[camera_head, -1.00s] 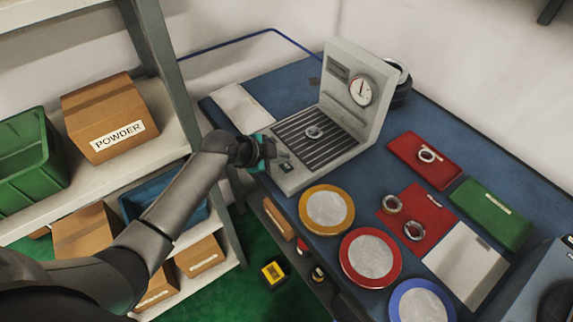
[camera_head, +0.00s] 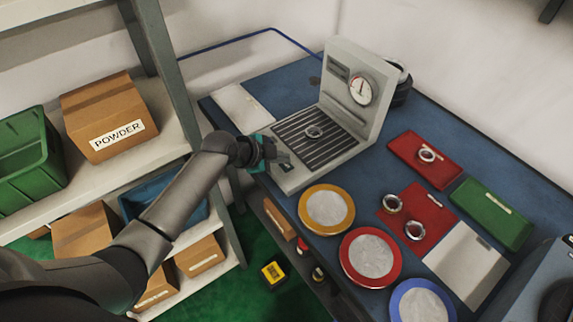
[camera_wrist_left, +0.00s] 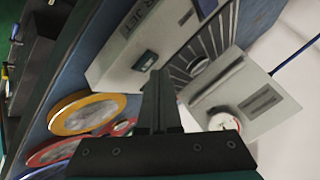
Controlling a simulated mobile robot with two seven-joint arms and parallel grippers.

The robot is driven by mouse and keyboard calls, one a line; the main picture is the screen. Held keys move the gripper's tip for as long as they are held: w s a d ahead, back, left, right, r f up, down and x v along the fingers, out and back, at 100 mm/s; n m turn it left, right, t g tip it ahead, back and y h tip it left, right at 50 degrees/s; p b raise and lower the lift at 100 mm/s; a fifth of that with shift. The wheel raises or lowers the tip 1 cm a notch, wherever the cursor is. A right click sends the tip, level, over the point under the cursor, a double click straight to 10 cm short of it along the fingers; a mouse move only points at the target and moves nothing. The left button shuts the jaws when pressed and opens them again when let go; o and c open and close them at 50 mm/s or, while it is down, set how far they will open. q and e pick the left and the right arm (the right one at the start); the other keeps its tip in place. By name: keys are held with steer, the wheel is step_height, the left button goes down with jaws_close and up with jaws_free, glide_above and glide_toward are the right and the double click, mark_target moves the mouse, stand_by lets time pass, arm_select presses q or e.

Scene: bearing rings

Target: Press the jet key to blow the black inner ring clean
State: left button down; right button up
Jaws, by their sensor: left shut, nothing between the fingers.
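The jet key (camera_wrist_left: 146,60), a small dark green button, is on the station's front panel beside the "JET" lettering. In the head view the key (camera_head: 286,168) is partly behind my gripper. My left gripper (camera_head: 284,160) is shut and empty, its fingertips close to the key. I cannot tell whether they touch it. My right gripper is not in view.
A gauge (camera_head: 360,89) is on the station's upright back. Yellow (camera_head: 327,209), red (camera_head: 371,257) and blue-rimmed (camera_head: 421,302) round dishes stand along the front edge. Red mats with rings and a green case (camera_head: 492,213) are at right. A shelf with boxes is at left.

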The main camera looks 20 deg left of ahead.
arm_select(q)
steer(key=shift+f, duration=0.25)
steer(key=shift+f+b, duration=0.35)
steer(key=shift+b, duration=0.05)
stand_by(0.4)
stand_by(0.4)
steer(key=shift+r+p, duration=0.75)
step_height(320, 180, up, 5)
steer(key=p, duration=0.4)
steer(key=shift+r+p, duration=0.1)
steer(key=shift+p, duration=0.25)
steer(key=shift+s, duration=0.1)
